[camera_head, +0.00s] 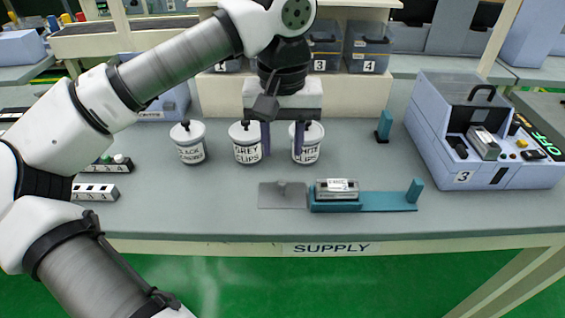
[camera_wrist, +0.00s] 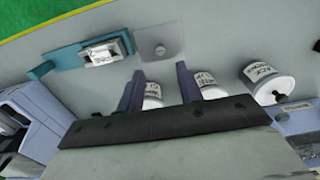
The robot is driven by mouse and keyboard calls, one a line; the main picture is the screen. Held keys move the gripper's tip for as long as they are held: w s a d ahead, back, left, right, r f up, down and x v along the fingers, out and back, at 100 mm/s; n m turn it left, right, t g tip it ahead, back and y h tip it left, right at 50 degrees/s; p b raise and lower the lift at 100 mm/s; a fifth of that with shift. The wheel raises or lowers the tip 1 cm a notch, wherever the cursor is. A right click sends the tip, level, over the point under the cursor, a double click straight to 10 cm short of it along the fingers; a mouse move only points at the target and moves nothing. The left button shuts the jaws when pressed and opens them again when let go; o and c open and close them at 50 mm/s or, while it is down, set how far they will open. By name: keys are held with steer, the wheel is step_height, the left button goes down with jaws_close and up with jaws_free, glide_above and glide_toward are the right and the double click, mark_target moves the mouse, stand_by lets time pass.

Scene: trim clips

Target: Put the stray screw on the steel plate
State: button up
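The steel plate (camera_head: 268,200) lies flat on the grey table near its front edge, left of a teal fixture. It also shows in the wrist view (camera_wrist: 151,38). A small grey round-topped piece (camera_head: 282,187) is on the plate, and it also shows in the wrist view (camera_wrist: 160,50). I cannot tell whether it is the stray screw or part of the plate. No other loose screw can be made out. My gripper (camera_head: 282,152) points down, open, with its two purple fingers apart and nothing visible between them. It is behind the plate, near the grey and white clip jars.
The teal fixture (camera_head: 390,202) holds a metal-and-white block (camera_head: 337,189). Lidded jars for black (camera_head: 190,153), grey (camera_head: 247,156) and white (camera_head: 310,155) clips stand behind. A blue-grey machine (camera_head: 450,150) is at right. Table between fixture and machine is clear.

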step_height(320, 180, up, 4)
steer(key=shift+r, duration=0.1)
